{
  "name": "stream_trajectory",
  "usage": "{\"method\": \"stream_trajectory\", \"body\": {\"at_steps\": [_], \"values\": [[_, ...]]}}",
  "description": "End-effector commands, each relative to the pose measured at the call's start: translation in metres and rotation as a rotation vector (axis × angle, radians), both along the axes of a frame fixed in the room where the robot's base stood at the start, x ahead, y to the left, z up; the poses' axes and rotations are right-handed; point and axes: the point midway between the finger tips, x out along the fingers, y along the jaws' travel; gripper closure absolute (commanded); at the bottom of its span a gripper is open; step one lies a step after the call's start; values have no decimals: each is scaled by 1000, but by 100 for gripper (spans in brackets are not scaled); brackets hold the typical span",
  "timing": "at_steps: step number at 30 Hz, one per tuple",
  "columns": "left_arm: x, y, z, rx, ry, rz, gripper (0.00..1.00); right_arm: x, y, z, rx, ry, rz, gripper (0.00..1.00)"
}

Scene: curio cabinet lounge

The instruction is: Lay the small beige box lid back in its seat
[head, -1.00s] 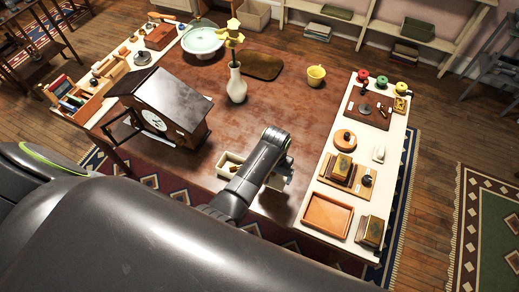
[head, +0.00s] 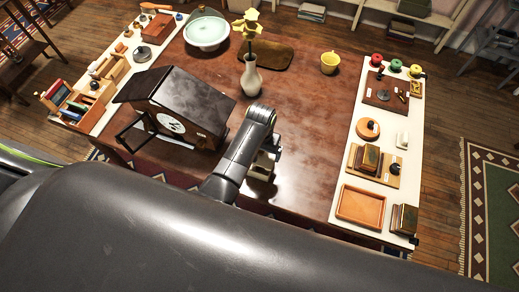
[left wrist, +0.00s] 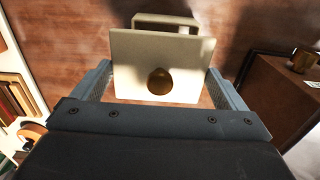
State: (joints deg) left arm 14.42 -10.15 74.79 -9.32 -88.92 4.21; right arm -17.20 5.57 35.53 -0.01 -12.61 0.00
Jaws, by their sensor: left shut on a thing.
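The small beige box lid (left wrist: 138,58) is a pale square plate with a round brown-gold knob (left wrist: 160,81). In the left wrist view my left gripper (left wrist: 159,88) is shut on it, with a finger at its left and right edges. Just beyond the lid is a pale rectangular rim (left wrist: 165,18), which looks like part of the beige box; the lid hides the rest. In the head view my left gripper (head: 264,163) is over the front middle of the brown table, and the arm covers most of the box. I cannot tell the height of the lid above it. My right gripper does not show.
A dark house-shaped clock (head: 172,113) stands left of my left arm. A white vase (head: 251,76) with a yellow flower is behind it. A white board (head: 346,180) with an orange tray (head: 360,204) and small boxes lies at the right. The table between is clear.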

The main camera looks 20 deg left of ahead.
Motion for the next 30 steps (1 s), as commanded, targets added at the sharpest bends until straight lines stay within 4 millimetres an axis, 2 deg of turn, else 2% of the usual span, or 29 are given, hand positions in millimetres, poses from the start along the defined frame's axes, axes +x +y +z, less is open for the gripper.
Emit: {"method": "stream_trajectory", "body": {"at_steps": [4, 12, 19, 30], "values": [[0, 1, -6, 2, 1, 0, 47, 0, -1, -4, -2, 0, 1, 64], [0, 1, -30, 2, 1, 0, 47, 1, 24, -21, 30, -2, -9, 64], [0, 1, -48, 2, 0, 0, 47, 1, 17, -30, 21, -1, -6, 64], [0, 1, -49, 1, 0, 0, 47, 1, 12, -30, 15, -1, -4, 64]]}}
